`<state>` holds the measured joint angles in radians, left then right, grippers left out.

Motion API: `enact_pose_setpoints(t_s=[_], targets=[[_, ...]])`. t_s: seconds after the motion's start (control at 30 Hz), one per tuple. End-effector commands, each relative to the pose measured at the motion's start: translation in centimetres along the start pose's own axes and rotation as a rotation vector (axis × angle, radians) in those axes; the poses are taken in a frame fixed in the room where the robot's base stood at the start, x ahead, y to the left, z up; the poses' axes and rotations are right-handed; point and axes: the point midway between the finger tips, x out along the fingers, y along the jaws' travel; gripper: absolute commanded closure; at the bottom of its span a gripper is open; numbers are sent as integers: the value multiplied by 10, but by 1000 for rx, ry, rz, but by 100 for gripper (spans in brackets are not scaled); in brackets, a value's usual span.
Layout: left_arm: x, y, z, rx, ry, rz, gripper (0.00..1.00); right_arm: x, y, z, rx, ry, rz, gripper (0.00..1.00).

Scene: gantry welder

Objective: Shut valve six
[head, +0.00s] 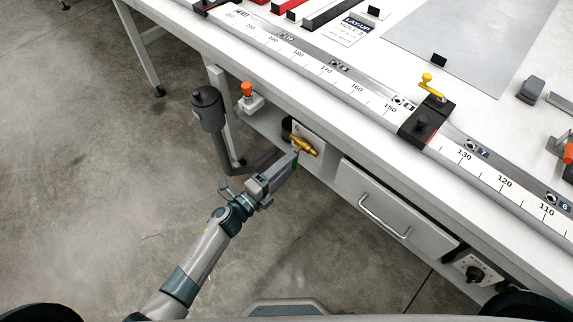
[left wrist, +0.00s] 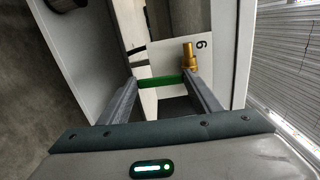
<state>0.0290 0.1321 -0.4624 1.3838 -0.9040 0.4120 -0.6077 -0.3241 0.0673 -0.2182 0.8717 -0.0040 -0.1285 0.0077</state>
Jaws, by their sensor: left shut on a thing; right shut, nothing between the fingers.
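Valve six is a brass valve (head: 303,146) on a white plate under the bench's front edge. In the left wrist view the brass body (left wrist: 188,57) sits beside a plate marked 6 (left wrist: 201,44). A green handle (left wrist: 158,82) spans between the fingers of my left gripper (left wrist: 160,84). In the head view my left gripper (head: 292,160) is at the valve, just below the brass part, shut on the green handle. The fingers hide most of the handle in the head view. My right gripper is not in view.
A drawer (head: 396,212) with a bar handle is right of the valve. A dark grey cylinder on a bent pipe (head: 208,108) and a red-topped fitting (head: 248,92) are to the left. A ruled rail (head: 340,85) runs along the bench above. Open floor lies below.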

Motion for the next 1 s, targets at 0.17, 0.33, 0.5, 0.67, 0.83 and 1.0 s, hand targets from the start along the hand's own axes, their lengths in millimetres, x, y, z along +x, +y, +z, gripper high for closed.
enact_pose_setpoints(t_s=[0.17, 0.33, 0.5, 0.67, 0.83, 1.0], targets=[[-1, 1, 1, -1, -2, 3, 82, 1, 1, -3, 0, 5, 1, 100], [-1, 1, 1, 0, -2, 2, 25, 1, 1, -4, 0, 8, 1, 100], [0, 1, 0, 0, -1, 1, 23, 1, 1, -5, 0, 9, 1, 100], [-1, 0, 0, 1, -1, 1, 23, 1, 1, -4, 0, 9, 1, 100], [-7, 1, 0, 1, -1, 1, 23, 1, 0, -2, 0, 9, 1, 100], [-25, 2, 0, 1, -1, 2, 23, 2, 0, -5, 0, 20, -1, 100]])
